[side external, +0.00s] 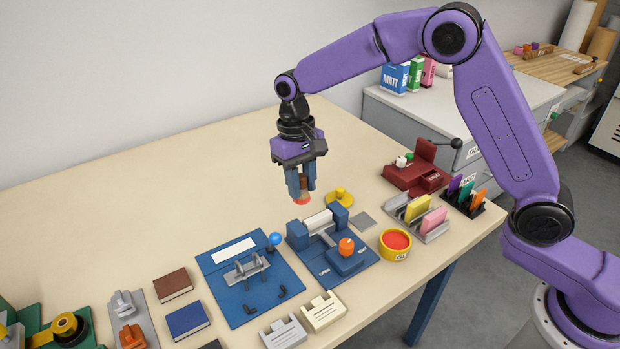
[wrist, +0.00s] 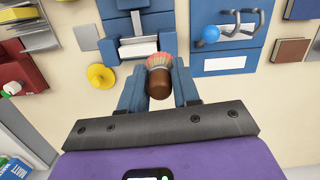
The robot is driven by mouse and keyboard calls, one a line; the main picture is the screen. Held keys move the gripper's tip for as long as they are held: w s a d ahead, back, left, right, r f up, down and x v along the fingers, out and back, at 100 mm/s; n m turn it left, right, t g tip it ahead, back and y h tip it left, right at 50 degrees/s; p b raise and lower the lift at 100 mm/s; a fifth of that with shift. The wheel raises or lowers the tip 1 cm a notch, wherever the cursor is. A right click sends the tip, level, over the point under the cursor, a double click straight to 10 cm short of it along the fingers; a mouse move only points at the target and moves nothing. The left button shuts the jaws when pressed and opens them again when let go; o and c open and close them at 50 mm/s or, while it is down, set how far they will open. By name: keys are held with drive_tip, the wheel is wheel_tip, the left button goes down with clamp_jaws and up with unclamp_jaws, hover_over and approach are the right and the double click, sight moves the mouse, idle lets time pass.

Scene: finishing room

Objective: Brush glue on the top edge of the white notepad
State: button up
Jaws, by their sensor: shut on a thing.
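My gripper (side external: 301,192) is shut on a brush and holds it upright above the table. The brush's brown handle shows in the wrist view (wrist: 160,84), with pinkish-red bristles (wrist: 159,61) beyond it; the bristle tip also shows in the side view (side external: 301,201). The white notepad (side external: 318,221) appears to sit between the blue blocks of a blue clamping fixture (side external: 350,262). It shows as a white strip in the wrist view (wrist: 138,49), beside the bristles. The brush looks apart from it. A yellow glue pot (side external: 396,254) with red contents stands right of the fixture.
A yellow disc with a knob (side external: 339,200) lies behind the fixture. A blue board with metal clips (side external: 250,285) is at left, and racks of coloured pads (side external: 418,222) and a dark red device (side external: 415,178) are at right. The back left table is clear.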

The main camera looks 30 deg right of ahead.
sight(302, 200)
drive_tip(key=shift+f, duration=3.6)
drive_tip(key=shift+d+f, duration=0.1)
drive_tip(key=shift+d, duration=4.25)
drive_tip(key=a, duration=0.3)
drive_tip(key=a+r, duration=0.1)
drive_tip(key=a, duration=0.1)
drive_tip(key=a+r, duration=0.1)
drive_tip(key=a, duration=0.2)
drive_tip(key=shift+a+r, duration=0.15)
drive_tip(key=shift+a, duration=0.2)
drive_tip(key=shift+r, duration=2.9)
